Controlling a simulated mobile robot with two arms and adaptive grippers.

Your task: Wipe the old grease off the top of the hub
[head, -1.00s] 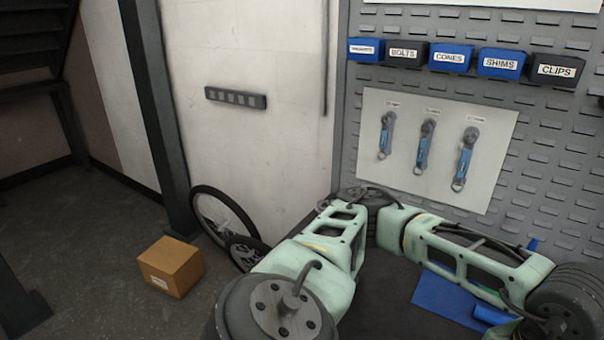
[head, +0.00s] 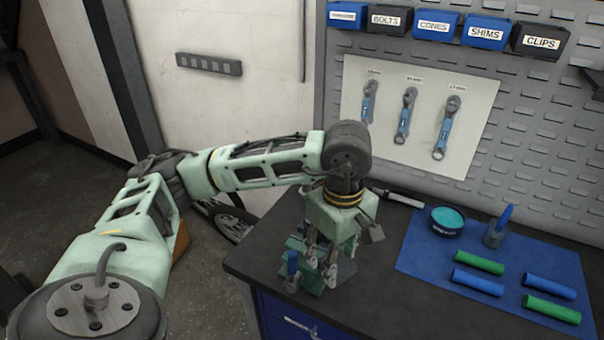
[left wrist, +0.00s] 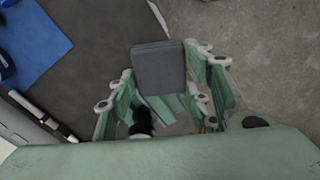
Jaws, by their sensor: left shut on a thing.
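My left gripper (head: 330,265) points down near the front left of the dark bench. In the left wrist view my left gripper (left wrist: 162,100) has its fingers on either side of a dark grey block-like thing (left wrist: 158,65) and is shut on it. Whether the held thing touches anything is unclear. My right gripper is not in view.
A blue mat (head: 420,258) at the right holds a teal-topped tin (head: 446,219), a grey cup (head: 495,238) with a blue piece, and several green and blue rolls (head: 479,262). A pegboard (head: 540,130) with bins and hanging tools stands behind. A wheel (head: 232,224) leans beyond the bench.

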